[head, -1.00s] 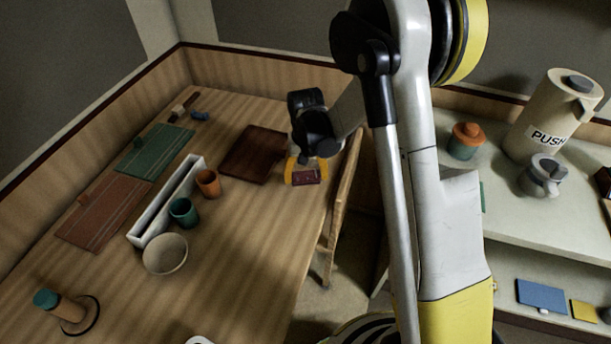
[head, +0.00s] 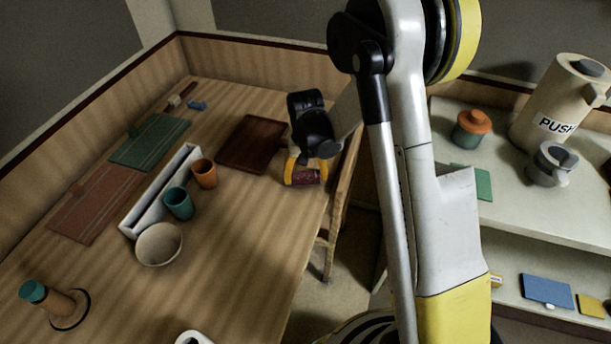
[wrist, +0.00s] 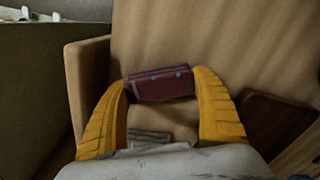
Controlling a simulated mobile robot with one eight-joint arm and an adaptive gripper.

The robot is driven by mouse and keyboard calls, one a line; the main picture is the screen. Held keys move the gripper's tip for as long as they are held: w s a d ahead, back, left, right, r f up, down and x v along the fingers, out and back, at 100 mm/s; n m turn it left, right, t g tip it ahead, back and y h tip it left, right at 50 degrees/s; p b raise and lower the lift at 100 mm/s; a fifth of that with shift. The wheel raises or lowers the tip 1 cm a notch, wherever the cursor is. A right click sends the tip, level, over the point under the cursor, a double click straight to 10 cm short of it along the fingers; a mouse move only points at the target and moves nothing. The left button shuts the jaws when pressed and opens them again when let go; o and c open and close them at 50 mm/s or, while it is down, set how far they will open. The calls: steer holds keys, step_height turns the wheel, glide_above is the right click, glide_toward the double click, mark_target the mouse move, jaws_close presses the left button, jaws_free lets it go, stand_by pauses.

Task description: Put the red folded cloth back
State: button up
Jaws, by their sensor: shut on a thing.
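The red folded cloth (head: 301,177) is a small dark red bundle at the right edge of the wooden table in the head view. My gripper (head: 305,172) has its yellow fingers closed on the cloth's two ends. In the wrist view the cloth (wrist: 160,85) spans between the two fingertips (wrist: 162,82), with bare wood behind it. I cannot tell how high above the table it is.
A dark brown tray (head: 251,145) lies left of my gripper. A white trough (head: 165,195), an orange cup (head: 204,173), a teal cup (head: 179,203) and a bowl (head: 159,246) stand nearer. A chair (head: 338,205) is by the table edge. Shelves (head: 525,210) stand at right.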

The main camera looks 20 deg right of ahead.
steer(key=shift+f, duration=0.5)
steer(key=o, duration=1.5)
steer(key=shift+r, duration=0.1)
step_height(320, 180, up, 12)
steer(key=shift+f, duration=0.1)
